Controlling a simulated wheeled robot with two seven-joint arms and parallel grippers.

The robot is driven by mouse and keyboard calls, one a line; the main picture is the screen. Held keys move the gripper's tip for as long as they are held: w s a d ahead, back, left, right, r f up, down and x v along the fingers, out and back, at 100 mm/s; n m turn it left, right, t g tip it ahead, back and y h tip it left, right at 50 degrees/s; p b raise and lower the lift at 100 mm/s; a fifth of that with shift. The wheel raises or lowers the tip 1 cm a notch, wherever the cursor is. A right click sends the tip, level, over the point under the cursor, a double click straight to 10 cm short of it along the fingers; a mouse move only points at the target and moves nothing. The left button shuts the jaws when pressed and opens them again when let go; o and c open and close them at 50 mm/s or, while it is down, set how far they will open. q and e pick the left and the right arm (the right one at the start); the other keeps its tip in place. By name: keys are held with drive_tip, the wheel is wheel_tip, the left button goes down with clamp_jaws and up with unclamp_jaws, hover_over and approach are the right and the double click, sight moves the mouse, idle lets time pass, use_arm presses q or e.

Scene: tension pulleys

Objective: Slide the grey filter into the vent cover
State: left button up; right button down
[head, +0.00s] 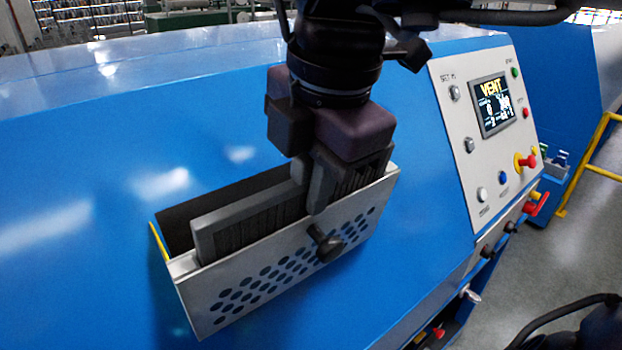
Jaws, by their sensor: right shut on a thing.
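The grey filter (249,226) is a dark pleated panel with a lighter grey frame. It sits partly inside the vent cover (268,291), a metal box front with rows of round holes and a dark knob. The filter's top edge stands above the cover's rim, and its lower part is hidden behind the perforated face. My right gripper (318,185) comes from above and is shut on the filter near its right half. The gripper hides part of the filter's top. My left gripper is not in view.
The cover sits in an opening of a sloped blue machine (90,170), with a dark gap behind the filter. A control panel (484,131) with a screen reading VENT and several buttons stands to the right. A yellow rail (584,165) stands beyond it.

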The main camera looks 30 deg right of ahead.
drive_tip(key=shift+f, duration=0.15)
drive_tip(key=shift+f, duration=0.15)
idle(0.4)
drive_tip(key=shift+w+r, duration=0.1)
drive_tip(key=shift+r, duration=0.25)
idle(0.5)
drive_tip(key=c, duration=1.3)
unclamp_jaws()
drive_tip(key=p+v, duration=0.3)
drive_tip(key=v, duration=0.5)
drive_tip(key=shift+p, duration=0.35)
drive_tip(key=shift+f, duration=0.1)
